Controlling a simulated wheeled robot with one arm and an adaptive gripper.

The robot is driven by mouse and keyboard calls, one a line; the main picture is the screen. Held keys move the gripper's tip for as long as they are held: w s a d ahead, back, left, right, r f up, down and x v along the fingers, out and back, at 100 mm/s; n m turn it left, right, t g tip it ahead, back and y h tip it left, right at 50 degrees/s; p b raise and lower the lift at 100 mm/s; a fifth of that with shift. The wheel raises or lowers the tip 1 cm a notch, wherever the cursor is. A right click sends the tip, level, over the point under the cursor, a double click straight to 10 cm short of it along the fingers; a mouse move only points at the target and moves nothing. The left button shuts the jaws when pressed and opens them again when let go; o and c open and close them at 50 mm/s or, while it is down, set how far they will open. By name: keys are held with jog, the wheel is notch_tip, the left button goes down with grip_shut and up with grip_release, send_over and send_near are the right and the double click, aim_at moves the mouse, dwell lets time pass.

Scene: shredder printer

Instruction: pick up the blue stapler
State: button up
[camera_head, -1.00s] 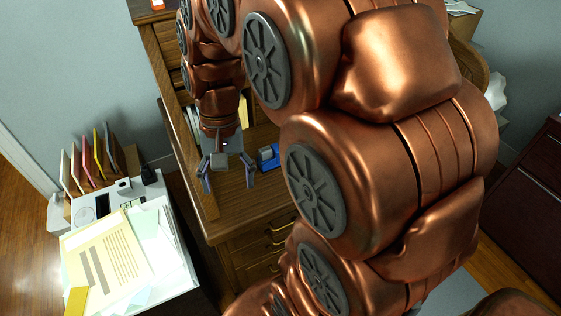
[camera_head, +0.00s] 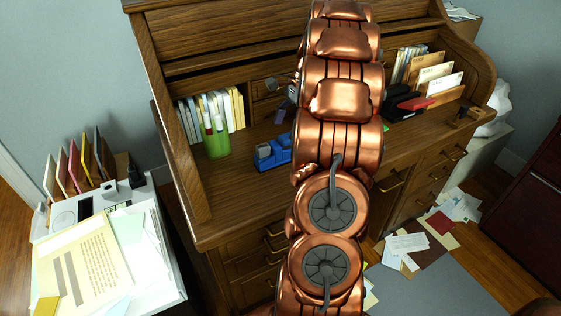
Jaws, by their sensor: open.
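A blue object (camera_head: 273,152) lies on the desk top, left of my arm. Its right end runs up to my arm. It could be the blue stapler or a tape dispenser; I cannot tell which. No other blue stapler shows clearly, and my arm hides the middle of the desk. My gripper (camera_head: 277,102) is mostly hidden behind my arm. Its grey finger parts show at the arm's left edge, farther back than the blue object and apart from it. It is open, with nothing seen between the fingers.
The wooden roll-top desk (camera_head: 215,200) has small drawers and shelves at its back. A green pen cup (camera_head: 216,142) stands at left, before several books. A black and red item (camera_head: 405,103) and envelopes (camera_head: 435,78) are at right.

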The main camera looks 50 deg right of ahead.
aim_at(281, 147)
jog(key=shift+s+d+f+m, duration=0.15)
jog(key=shift+d+f+m, duration=0.25)
jog(key=shift+d, duration=0.4)
jog(key=shift+f, duration=0.3)
jog(key=shift+w+a+x, duration=0.1)
jog(key=shift+a+x, duration=0.05)
jog(key=shift+x, duration=1.65)
jog(key=shift+w+a+x, duration=0.15)
jog(key=shift+x, duration=1.65)
jog(key=shift+r, duration=0.15)
jog(key=shift+c, duration=0.4)
grip_shut()
